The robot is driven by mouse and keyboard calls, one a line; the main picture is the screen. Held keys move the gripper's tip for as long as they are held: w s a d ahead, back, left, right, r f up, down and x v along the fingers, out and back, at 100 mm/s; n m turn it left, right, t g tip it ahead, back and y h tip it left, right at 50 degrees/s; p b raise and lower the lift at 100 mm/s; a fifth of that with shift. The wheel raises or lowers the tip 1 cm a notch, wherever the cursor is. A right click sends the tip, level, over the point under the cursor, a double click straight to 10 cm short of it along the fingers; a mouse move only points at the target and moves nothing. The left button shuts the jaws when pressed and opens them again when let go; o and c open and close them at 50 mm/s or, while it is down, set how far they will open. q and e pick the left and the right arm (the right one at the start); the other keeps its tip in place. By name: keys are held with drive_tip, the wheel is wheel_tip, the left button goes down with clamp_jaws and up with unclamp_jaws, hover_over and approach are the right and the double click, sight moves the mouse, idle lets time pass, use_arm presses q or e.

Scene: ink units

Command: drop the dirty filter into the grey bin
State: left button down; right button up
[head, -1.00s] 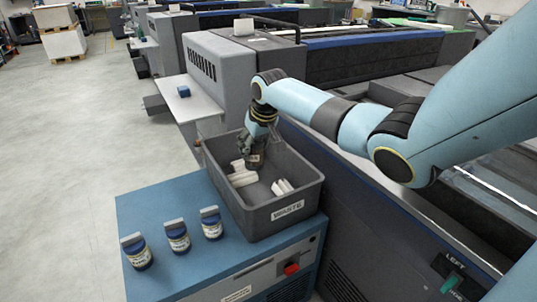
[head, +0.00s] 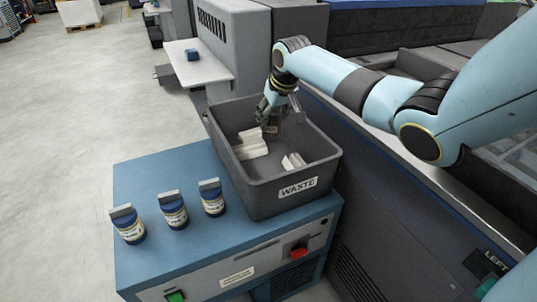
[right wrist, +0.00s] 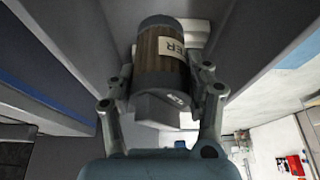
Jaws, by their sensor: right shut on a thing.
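The grey bin (head: 290,200), labelled WASTE, stands on a blue cabinet. My right gripper (head: 268,122) is over the rear part of the bin, at about rim height. In the right wrist view, its fingers (right wrist: 162,100) are shut on the dirty filter (right wrist: 160,60), a brown, stained cylinder with a grey end and a pale label ending in "ER". In the head view the filter is small and mostly hidden by the gripper. I cannot tell whether it touches anything in the bin. My left gripper is not in view.
White pieces (head: 252,146) lie in the bin, more at its right (head: 293,162). Three blue bottles (head: 174,212) with grey tops stand on the cabinet (head: 150,180) left of the bin. A grey machine lies behind and right.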

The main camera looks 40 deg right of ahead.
drive_tip(key=shift+f, duration=0.1)
drive_tip(key=o, duration=1.4)
drive_tip(key=shift+c, duration=0.2)
drive_tip(key=v, duration=1.2)
drive_tip(key=shift+s, duration=0.1)
